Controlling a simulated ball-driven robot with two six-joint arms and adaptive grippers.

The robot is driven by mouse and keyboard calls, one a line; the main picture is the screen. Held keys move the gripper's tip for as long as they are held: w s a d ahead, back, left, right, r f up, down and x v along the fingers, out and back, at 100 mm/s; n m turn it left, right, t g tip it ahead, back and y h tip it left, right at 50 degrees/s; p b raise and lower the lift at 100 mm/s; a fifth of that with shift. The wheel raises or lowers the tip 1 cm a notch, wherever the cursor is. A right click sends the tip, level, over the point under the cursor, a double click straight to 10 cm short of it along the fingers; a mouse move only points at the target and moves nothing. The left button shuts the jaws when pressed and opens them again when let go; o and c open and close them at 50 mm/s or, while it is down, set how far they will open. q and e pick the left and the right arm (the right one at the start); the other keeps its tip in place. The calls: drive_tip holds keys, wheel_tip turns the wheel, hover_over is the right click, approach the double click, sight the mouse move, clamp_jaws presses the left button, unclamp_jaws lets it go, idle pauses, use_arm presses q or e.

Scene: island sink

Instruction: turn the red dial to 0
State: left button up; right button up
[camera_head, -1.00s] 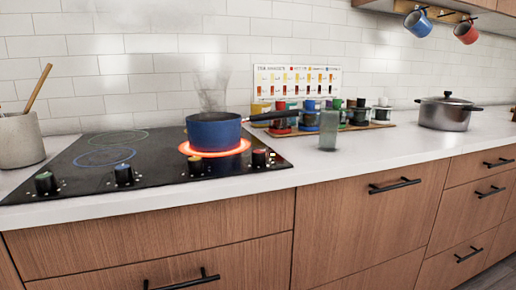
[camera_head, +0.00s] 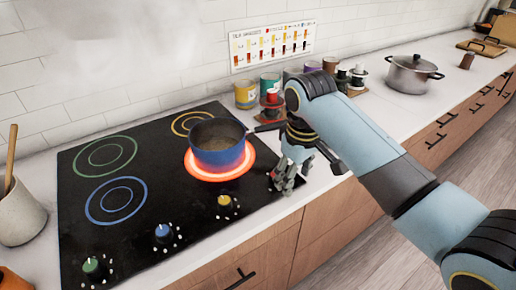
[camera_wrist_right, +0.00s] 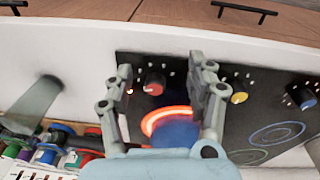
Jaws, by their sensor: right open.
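The red dial (camera_wrist_right: 154,83) shows in the right wrist view on the black cooktop (camera_wrist_right: 262,85), near its edge and the glowing burner. It lies between the two open fingers of my right gripper (camera_wrist_right: 162,76), nearer the left one; no contact is clear. In the head view my right gripper (camera_head: 284,180) is over the cooktop's right front corner and hides the red dial. The dial's pointer is too small to read. My left gripper is not in view.
A blue pot (camera_head: 217,143) sits on the lit red ring (camera_head: 220,172), close to my right gripper. The yellow (camera_head: 224,201), blue (camera_head: 162,231) and green (camera_head: 93,266) dials line the cooktop's front. Spice jars (camera_head: 246,95) stand behind, a steel pot (camera_head: 413,73) farther right.

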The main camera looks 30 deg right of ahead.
drive_tip(key=w+r+g, duration=0.1)
drive_tip(key=w+r, duration=0.3)
drive_tip(key=w, duration=0.4)
drive_tip(key=shift+n, duration=0.3)
drive_tip(key=f, duration=1)
drive_tip(key=shift+s, duration=0.2)
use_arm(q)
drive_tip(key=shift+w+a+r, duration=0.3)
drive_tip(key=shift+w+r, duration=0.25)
use_arm(e)
drive_tip(key=c, duration=1.1)
drive_tip(key=shift+c, duration=0.2)
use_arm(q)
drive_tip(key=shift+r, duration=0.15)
